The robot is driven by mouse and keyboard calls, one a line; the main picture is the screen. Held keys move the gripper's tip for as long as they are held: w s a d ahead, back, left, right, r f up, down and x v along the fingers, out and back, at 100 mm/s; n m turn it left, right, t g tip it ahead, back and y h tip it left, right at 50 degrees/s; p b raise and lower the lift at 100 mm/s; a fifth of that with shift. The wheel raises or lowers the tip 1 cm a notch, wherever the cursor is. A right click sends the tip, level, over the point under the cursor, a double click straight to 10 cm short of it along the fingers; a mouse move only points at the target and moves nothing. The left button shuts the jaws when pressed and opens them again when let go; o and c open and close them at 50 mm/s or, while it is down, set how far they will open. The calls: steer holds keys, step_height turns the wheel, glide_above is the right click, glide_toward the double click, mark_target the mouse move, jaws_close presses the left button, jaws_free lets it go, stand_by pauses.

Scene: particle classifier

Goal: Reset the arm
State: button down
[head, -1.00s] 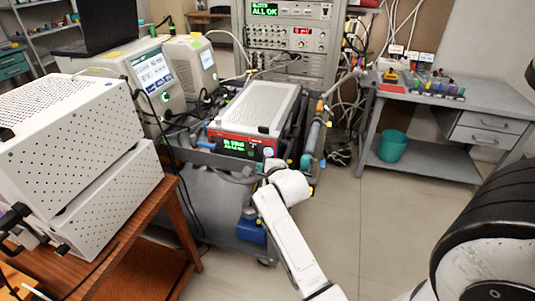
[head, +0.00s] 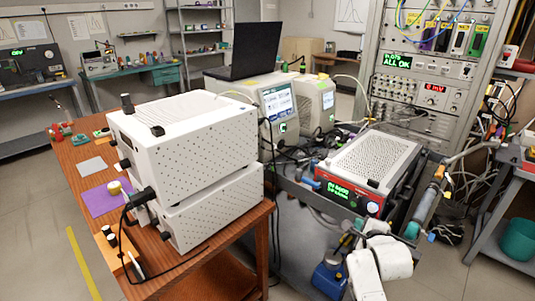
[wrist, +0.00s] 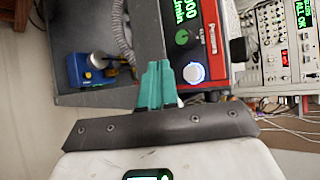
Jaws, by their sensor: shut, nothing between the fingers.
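My gripper (wrist: 157,88) shows in the wrist view as two teal fingers pressed together, shut and empty. It is in front of the red-fronted device (wrist: 208,40), which has a green readout and a lit white knob. A blue container (wrist: 92,68) lies to the left of the fingers. In the head view, my white arm (head: 368,275) reaches up from the bottom edge toward the same red-fronted device (head: 337,191) on a cart.
Two stacked white perforated boxes (head: 185,135) stand on a wooden table (head: 85,155) at left. A laptop (head: 250,48) sits on the instruments behind. An instrument rack (head: 425,75) stands at back right. A teal bin (head: 519,240) is at far right. Open floor (head: 35,205) shows at left.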

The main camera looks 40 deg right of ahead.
steer(key=s+a+f+n+g+y, duration=0.1)
steer(key=s+a+f+n+y, duration=0.2)
steer(key=a+n, duration=0.5)
steer(key=a+f+n+g+y, duration=0.25)
steer(key=a+f+n, duration=0.3)
steer(key=a, duration=0.45)
steer(key=s+a+n+g+y, duration=0.3)
steer(key=s+a+n+g, duration=0.1)
steer(key=s+a+n, duration=0.9)
steer(key=a+f+n, duration=0.1)
steer(key=a+n, duration=0.1)
steer(key=n, duration=0.2)
steer(key=shift+s+a+y, duration=0.15)
steer(key=shift+s+y, duration=0.15)
steer(key=shift+y, duration=0.05)
